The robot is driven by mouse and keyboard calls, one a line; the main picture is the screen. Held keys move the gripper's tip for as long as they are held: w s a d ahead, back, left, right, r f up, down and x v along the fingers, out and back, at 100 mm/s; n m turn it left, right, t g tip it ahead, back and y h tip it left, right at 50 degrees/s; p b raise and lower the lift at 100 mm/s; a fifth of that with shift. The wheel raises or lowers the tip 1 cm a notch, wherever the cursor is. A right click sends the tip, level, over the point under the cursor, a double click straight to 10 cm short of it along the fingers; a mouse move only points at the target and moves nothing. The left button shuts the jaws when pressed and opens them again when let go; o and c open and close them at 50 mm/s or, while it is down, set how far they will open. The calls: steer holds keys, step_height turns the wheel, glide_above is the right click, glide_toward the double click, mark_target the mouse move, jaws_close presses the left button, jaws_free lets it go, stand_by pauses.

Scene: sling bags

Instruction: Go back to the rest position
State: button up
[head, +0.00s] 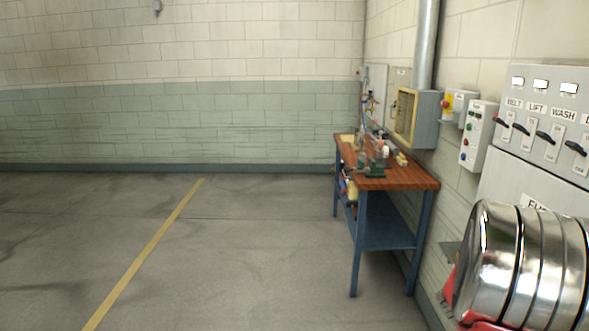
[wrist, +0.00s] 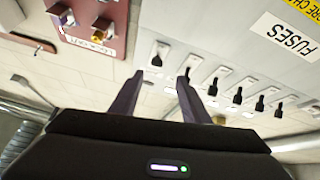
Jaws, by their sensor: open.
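My gripper (wrist: 160,95) shows in the wrist view, its two dark fingers apart with nothing between them. Behind the fingers, in that tilted view, is a grey switch panel with a row of black levers (wrist: 237,97) and a FUSES label (wrist: 284,36). The same grey panel (head: 545,85) stands at the right in the head view, with levers marked BELT, LIFT and WASH. I cannot tell the distance from my fingertips to the levers. The gripper does not show clearly in the head view.
A workbench (head: 400,183) with a wooden top and blue legs stands against the right wall, with tools on it. A red lockout board (wrist: 95,20) is on the wall. The floor (head: 250,260) at left is clear.

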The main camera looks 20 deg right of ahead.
steer(key=s+a+f+n+g+y, duration=0.2)
steer(key=s+f+n+y, duration=0.3)
steer(key=s+f+y, duration=0.45)
steer(key=w+a+f+n+t+y, duration=0.3)
steer(key=a+f+n+y, duration=0.2)
steer(key=a+f, duration=0.6)
steer(key=w+a+f+n+t+y, duration=0.1)
steer(key=w+a+n+t+y, duration=0.2)
steer(key=a, duration=0.4)
steer(key=w+a+n+t, duration=0.1)
steer(key=w+a+t, duration=0.2)
steer(key=w+a, duration=0.4)
steer(key=w+a+f+n+t+y, duration=0.1)
steer(key=w+a+n+t+y, duration=0.15)
steer(key=a, duration=0.55)
steer(key=w+a+r+n+t+y, duration=0.1)
steer(key=w+a+r+n+t, duration=0.1)
steer(key=a, duration=0.7)
steer(key=w+a+r+n+t+y, duration=0.1)
steer(key=a+r, duration=0.4)
steer(key=a, duration=0.5)
steer(key=w+n+t, duration=0.1)
steer(key=t, duration=0.1)
steer(key=shift+w+r+t+y, duration=0.15)
steer(key=shift+r+t+y, duration=0.1)
steer(key=shift+t+y, duration=0.1)
